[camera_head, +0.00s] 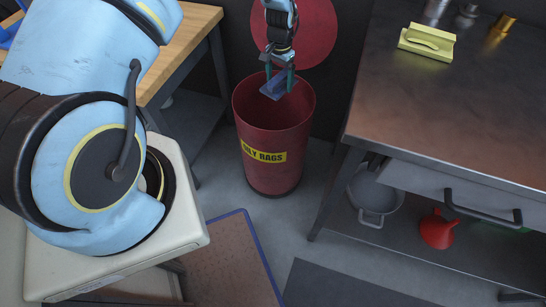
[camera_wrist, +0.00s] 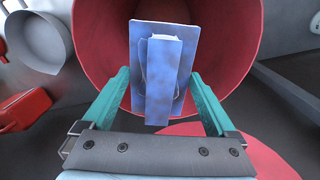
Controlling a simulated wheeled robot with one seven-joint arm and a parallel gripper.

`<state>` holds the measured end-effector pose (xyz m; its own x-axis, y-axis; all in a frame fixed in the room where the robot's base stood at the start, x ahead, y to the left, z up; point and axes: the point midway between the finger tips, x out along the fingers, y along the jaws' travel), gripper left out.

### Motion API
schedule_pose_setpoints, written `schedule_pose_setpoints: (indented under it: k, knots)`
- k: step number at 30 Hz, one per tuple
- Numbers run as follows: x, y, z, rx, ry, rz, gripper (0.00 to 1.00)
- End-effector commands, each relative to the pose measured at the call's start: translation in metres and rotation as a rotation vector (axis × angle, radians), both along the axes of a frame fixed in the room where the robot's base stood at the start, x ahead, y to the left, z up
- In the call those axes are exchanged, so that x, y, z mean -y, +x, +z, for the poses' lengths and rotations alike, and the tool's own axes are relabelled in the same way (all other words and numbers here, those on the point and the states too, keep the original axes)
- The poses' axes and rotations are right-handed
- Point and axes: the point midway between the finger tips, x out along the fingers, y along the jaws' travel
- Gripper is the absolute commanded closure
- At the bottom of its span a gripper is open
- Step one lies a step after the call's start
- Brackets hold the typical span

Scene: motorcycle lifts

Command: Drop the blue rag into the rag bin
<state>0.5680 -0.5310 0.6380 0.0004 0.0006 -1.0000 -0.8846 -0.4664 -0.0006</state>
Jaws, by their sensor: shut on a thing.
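The blue rag (camera_head: 275,86) is folded and held in my gripper (camera_head: 281,79), which is shut on it. In the head view the rag is over the open mouth of the red rag bin (camera_head: 256,122), which has a yellow label reading "OILY RAGS". In the wrist view the rag (camera_wrist: 162,66) hangs between the teal fingers of my gripper (camera_wrist: 163,92). The bin's red inner wall (camera_wrist: 100,45) surrounds the rag on the sides there. I cannot tell exactly how far the rag is above or below the rim.
A round red lid (camera_head: 309,30) is behind the bin. A metal bench (camera_head: 430,110) stands to the right, with a yellow block (camera_head: 427,40) on top. A grey pot (camera_head: 374,190) and red funnel (camera_head: 437,229) sit on its lower shelf. A wooden bench (camera_head: 190,40) is at left.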

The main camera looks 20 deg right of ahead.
Motion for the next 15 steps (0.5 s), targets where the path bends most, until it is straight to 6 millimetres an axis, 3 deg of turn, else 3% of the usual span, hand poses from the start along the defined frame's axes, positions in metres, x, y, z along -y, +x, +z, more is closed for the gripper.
schedule_pose_setpoints:
  k: [9, 15]
  knots:
    - [-0.001, 0.0, -0.038, 0.0, 0.0, 0.002, 0.81]
    - [-0.001, 0.0, -0.052, 0.0, -0.001, 0.002, 0.81]
